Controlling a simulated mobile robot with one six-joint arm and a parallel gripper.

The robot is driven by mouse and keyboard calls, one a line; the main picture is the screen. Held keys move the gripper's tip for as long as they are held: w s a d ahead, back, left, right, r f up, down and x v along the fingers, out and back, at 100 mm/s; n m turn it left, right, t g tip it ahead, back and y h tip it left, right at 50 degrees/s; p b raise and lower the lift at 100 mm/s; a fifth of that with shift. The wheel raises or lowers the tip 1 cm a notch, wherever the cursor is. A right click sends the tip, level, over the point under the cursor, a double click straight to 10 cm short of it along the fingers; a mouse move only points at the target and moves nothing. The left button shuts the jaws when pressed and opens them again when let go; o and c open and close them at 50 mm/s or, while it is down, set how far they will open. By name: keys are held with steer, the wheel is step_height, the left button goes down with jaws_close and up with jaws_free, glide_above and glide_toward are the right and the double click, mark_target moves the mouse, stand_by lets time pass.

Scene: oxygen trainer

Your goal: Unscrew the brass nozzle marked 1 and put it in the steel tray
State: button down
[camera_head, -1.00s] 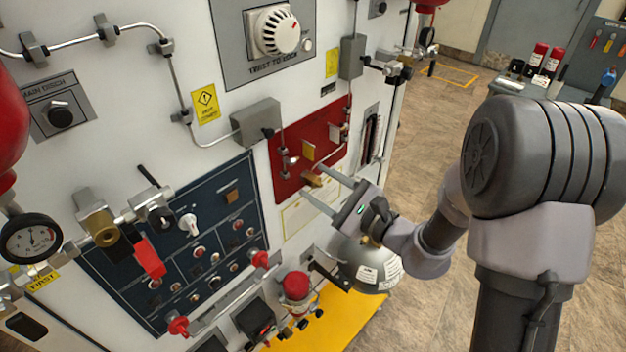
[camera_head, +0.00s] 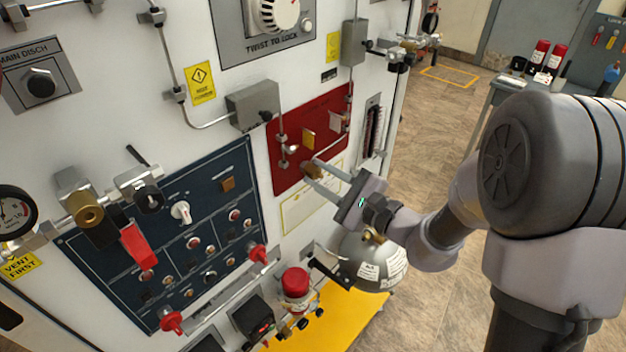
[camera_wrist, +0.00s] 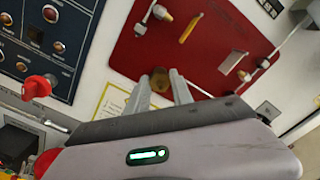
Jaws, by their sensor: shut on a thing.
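The brass nozzle (camera_head: 312,172) sits at the lower edge of the red panel (camera_head: 283,180) on the white wall unit. It also shows in the wrist view (camera_wrist: 160,79), between the fingertips. My gripper (camera_head: 314,173) is shut on it, one finger on each side; in the wrist view the two fingers (camera_wrist: 160,86) reach up to the panel. The fingers partly hide the nozzle. A number on it is too small to read. I cannot make out the steel tray in either view.
A round metal tank (camera_head: 372,262) is below my gripper. A table (camera_head: 500,90) with red bottles stands at back right. Open floor lies between.

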steer(key=shift+n, duration=0.5)
steer(key=shift+f+n+b, duration=0.25)
steer(key=shift+n+b, duration=0.15)
steer(key=shift+b, duration=0.75)
steer(key=shift+n+b, duration=0.7)
steer(key=shift+b, duration=0.2)
steer(key=shift+r+n, duration=0.2)
steer(key=shift+n, duration=0.4)
steer(key=n, duration=0.9)
steer(key=shift+n, duration=0.7)
